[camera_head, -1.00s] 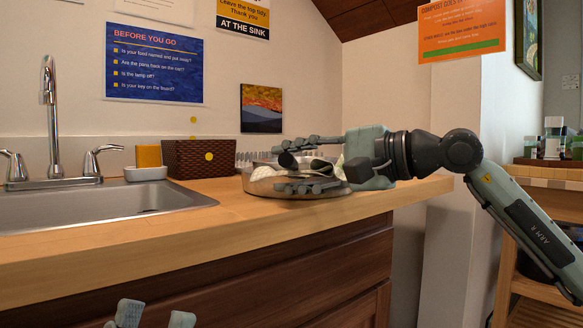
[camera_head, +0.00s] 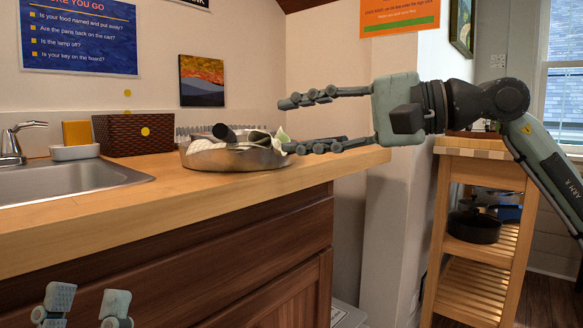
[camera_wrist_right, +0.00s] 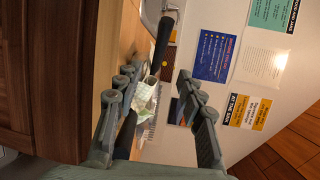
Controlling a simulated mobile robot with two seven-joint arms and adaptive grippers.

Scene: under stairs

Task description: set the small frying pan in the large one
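A round metal pan (camera_head: 235,157) stands on the counter, with a pale cloth (camera_head: 207,144) and dark handle-like pieces (camera_head: 224,132) in it. In the right wrist view a long black handle (camera_wrist_right: 161,45) and the cloth (camera_wrist_right: 146,100) show between my fingers. A dark round pan (camera_head: 472,226) sits on a cart shelf; which pan is the small one is unclear. My right gripper (camera_head: 290,124) is open and empty, just right of the metal pan, its fingers pointing left. My left gripper (camera_head: 87,304) is open and empty, low in front of the cabinet.
A brown basket (camera_head: 140,136), a sponge in a white holder (camera_head: 75,152) and the sink (camera_head: 70,183) lie left along the counter (camera_head: 200,205). The slatted wooden cart (camera_head: 490,190) stands at the right, beyond the wall's edge. The counter's front strip is clear.

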